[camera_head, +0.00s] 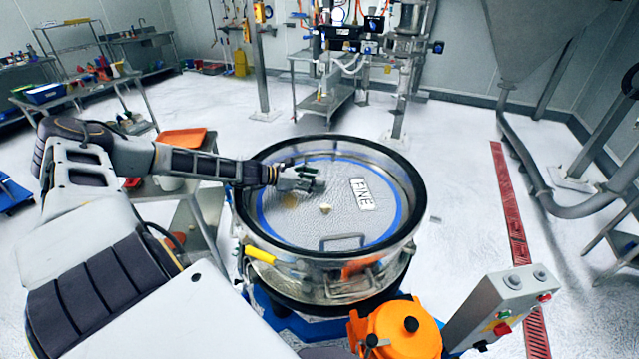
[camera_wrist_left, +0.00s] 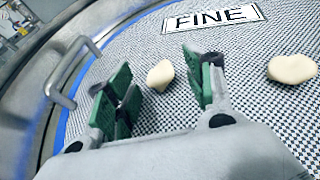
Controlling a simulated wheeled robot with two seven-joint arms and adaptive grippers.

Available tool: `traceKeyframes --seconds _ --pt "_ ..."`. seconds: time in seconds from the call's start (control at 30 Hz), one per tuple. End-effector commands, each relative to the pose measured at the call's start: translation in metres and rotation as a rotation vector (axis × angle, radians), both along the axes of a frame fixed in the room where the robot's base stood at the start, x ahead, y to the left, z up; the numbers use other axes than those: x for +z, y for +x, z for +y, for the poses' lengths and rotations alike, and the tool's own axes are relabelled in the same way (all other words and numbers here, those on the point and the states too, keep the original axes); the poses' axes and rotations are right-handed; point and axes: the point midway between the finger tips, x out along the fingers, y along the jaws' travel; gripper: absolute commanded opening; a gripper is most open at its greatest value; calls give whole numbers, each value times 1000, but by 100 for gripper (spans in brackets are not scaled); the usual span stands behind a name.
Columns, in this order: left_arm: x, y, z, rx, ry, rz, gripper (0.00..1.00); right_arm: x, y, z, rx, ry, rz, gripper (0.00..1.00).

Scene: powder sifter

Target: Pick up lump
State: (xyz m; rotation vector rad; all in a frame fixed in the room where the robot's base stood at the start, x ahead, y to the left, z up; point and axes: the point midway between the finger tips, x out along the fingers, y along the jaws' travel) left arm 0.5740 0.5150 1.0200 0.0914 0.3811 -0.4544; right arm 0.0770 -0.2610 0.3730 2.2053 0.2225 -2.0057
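The round sifter (camera_head: 410,175) has a grey mesh screen (camera_head: 300,228) marked "FINE". One pale lump (camera_head: 325,208) lies on the mesh. In the left wrist view, a pale lump (camera_wrist_left: 160,75) shows between and beyond my open fingers, and a second lump (camera_wrist_left: 293,68) lies to the right of them. My left gripper (camera_head: 308,178) is above the mesh, reaching over the rim from the left. Its green finger pads (camera_wrist_left: 162,92) are apart with nothing held. A blurred tan spot shows beside the gripper in the head view; I cannot tell what it is. My right gripper is out of view.
The sifter's raised rim surrounds the screen. A metal handle (camera_head: 342,242) stands on the mesh and shows in the left wrist view (camera_wrist_left: 70,75). An orange part (camera_head: 400,332) and a control box (camera_head: 500,305) stand in front. An orange tray (camera_head: 181,139) is at the left.

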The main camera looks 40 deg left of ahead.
Motion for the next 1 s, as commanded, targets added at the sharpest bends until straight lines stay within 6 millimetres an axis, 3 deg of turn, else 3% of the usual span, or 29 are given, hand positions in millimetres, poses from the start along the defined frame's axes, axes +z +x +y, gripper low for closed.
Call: traceKeyframes --seconds 0.6,1.0 --pt "-7 -1 -1 2 0 10 52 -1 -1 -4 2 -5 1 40" --pt "-9 -1 0 4 3 13 15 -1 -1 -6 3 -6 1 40"
